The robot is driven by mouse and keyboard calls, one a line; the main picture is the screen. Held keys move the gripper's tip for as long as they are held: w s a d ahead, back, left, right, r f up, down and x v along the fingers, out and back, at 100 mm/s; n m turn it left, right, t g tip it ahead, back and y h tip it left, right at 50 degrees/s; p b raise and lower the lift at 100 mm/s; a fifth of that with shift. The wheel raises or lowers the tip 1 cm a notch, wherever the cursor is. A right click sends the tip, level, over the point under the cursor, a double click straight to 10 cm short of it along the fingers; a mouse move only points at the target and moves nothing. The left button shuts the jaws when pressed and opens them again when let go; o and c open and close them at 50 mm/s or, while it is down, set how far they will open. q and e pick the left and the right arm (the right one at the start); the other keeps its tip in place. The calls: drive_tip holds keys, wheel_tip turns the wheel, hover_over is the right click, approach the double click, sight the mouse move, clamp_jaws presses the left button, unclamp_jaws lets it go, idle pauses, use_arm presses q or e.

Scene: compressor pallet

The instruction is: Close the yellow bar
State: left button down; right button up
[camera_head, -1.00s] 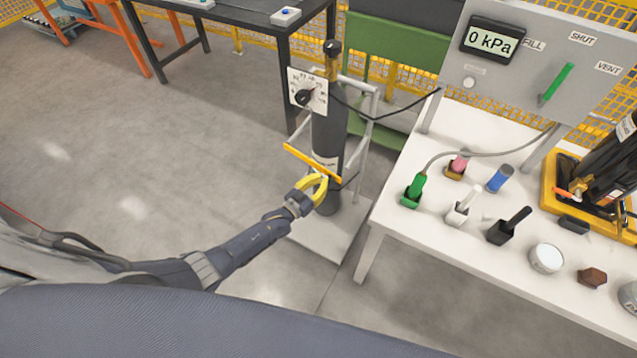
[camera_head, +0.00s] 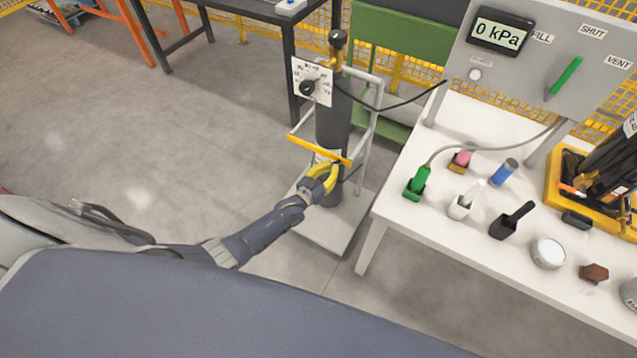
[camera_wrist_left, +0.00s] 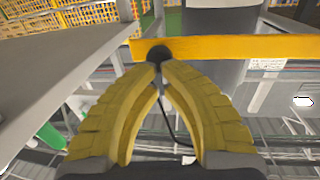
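The yellow bar (camera_head: 318,149) runs across the front of the dark upright cylinder (camera_head: 333,123) in its grey frame. Its left end is by the frame's light side arm, and its right end is close to the cylinder. My left gripper (camera_head: 332,172) has yellow fingers and is just below the bar's right part. In the left wrist view, the bar (camera_wrist_left: 235,48) crosses beyond the fingers, and the fingertips (camera_wrist_left: 159,68) come together at a small black knob (camera_wrist_left: 158,53) on it. Whether they grip the knob is unclear. My right gripper is out of view.
A white table (camera_head: 390,215) stands close on the right, with coloured plugs and a gauge panel (camera_head: 535,65) reading 0 kPa. A dial plate (camera_head: 312,82) and black hose are above the bar.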

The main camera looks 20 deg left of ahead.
use_arm(q)
drive_tip(key=d+v, duration=0.1)
drive_tip(key=v, duration=1.2)
drive_tip(key=s+a+f+g+y, duration=0.1)
drive_tip(key=s+a+f+g, duration=0.15)
drive_tip(key=s+f, duration=0.5)
drive_tip(key=s+a+f+g+y, duration=0.15)
drive_tip(key=s+f+g, duration=0.25)
drive_tip(key=f, duration=0.6)
drive_tip(key=s+a+f+g+y, duration=0.25)
drive_tip(key=s+f, duration=0.35)
drive_tip(key=f, duration=0.3)
drive_tip(key=s+d+f+g, duration=0.1)
drive_tip(key=s+f+g, duration=0.1)
drive_tip(key=s, duration=0.8)
drive_tip(key=s+d+f+g, duration=0.1)
drive_tip(key=s+f, duration=0.4)
drive_tip(key=s, duration=0.6)
drive_tip(key=s+d+f+g, duration=0.2)
drive_tip(key=s+f+g, duration=0.2)
drive_tip(key=s, duration=0.7)
